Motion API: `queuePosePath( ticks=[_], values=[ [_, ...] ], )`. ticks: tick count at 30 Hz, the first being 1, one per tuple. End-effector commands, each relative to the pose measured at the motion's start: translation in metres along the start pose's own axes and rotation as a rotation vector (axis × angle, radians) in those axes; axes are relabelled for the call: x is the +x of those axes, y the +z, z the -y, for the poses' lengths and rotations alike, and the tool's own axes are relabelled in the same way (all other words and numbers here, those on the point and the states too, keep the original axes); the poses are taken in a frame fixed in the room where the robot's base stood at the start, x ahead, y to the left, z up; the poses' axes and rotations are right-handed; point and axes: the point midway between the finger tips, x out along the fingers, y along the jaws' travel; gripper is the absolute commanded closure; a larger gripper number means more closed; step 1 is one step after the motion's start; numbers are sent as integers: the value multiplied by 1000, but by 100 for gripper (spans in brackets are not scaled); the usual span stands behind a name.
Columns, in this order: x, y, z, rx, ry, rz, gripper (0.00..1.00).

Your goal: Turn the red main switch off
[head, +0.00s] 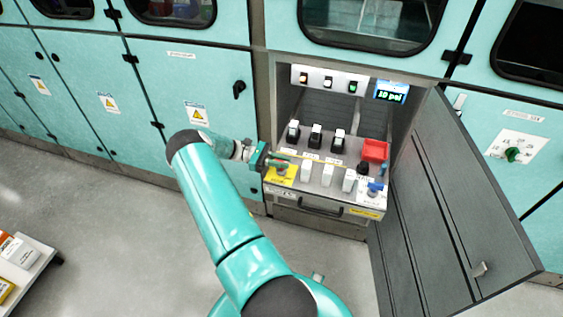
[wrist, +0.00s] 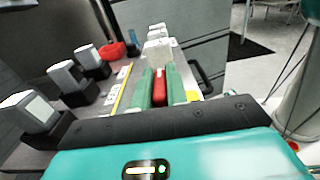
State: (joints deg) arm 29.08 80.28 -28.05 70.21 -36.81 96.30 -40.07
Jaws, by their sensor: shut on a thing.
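The red main switch shows as a narrow red handle (wrist: 158,88) in the wrist view, between the two green fingers of my gripper (wrist: 159,80). The fingers are shut on its sides. In the head view my gripper (head: 278,161) reaches in from the left over the yellow plate (head: 284,175) at the left end of the pulled-out control panel (head: 318,196). The switch is mostly hidden there by the fingers, and its on or off marking cannot be read.
White switches (head: 327,175) stand in a row right of my gripper, with black-based ones (head: 315,136) behind. A red box (head: 375,150) and a blue valve (head: 375,190) are at the panel's right. The grey cabinet door (head: 445,200) hangs open at right. Floor in front is clear.

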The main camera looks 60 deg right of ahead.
Motion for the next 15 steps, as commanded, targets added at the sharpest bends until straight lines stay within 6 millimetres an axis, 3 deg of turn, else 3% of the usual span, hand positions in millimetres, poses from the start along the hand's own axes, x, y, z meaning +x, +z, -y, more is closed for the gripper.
queuePosePath(
  ticks=[5,6,9,15],
  values=[
    [0,2,0,3,0,2,100],
    [0,2,0,3,0,2,84],
    [0,1,0,3,1,2,64],
    [0,1,0,2,1,2,64]
  ],
)
